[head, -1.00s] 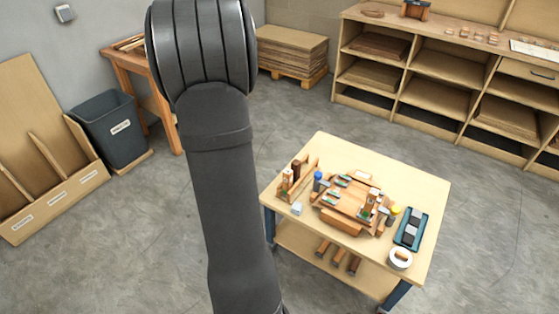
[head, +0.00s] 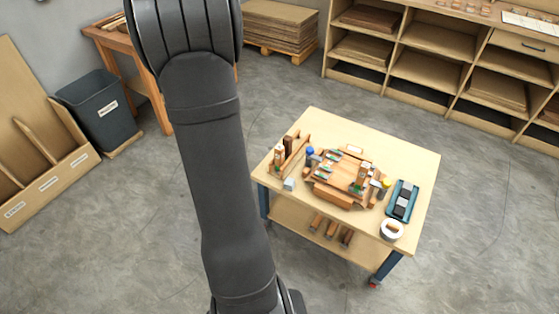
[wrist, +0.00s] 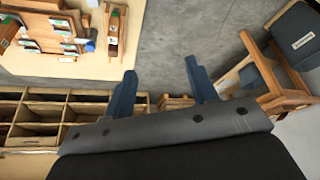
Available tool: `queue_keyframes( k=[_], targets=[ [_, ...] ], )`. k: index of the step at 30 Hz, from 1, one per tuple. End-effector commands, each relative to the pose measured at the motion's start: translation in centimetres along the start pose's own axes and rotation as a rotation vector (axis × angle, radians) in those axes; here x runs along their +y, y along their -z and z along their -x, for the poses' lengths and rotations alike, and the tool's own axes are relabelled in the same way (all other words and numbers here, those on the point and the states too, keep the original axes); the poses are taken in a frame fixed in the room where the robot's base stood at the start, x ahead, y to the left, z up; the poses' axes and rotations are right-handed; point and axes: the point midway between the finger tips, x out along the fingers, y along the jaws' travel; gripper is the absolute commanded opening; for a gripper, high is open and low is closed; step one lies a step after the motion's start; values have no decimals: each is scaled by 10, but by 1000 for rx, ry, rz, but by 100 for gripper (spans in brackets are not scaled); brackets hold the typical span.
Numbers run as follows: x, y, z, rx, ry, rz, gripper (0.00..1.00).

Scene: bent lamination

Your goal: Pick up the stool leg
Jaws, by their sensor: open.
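My gripper (wrist: 161,68) is open and empty in the wrist view, its two blue fingers apart over the grey floor beside the worktable (head: 405,160). It is out of frame in the head view, where only my dark arm shows. I cannot tell for sure which piece is the stool leg. A wooden form with clamps (head: 338,193) sits mid-table. A narrow wooden holder with upright pieces (head: 284,162) stands at the table's left end; it also shows in the wrist view (wrist: 114,32). Several short wooden bars (head: 331,230) lie on the lower shelf.
A blue tray with dark blocks (head: 402,201) and a white tape roll (head: 391,229) are at the table's right. A grey bin (head: 100,110), a wooden bench (head: 115,45) and open shelving (head: 430,70) stand around. The floor (head: 480,230) is clear to the right.

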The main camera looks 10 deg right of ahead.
Motion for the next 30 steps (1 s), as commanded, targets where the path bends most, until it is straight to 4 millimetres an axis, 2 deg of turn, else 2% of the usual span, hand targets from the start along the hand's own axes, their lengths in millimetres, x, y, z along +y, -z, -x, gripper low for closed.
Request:
queue_keyframes(
  k=[6, 8, 17, 20, 25, 30],
  targets=[
    [0, 0, 0, 0, 0, 0, 52],
    [0, 0, 0, 0, 0, 0, 56],
    [3, 1, -4, -2, -5, -9, 56],
    [14, 6, -22, -7, -27, -56, 56],
    [56, 21, -80, -13, -97, -217, 56],
    [100, 27, -137, -9, -161, -374, 56]
  ],
)
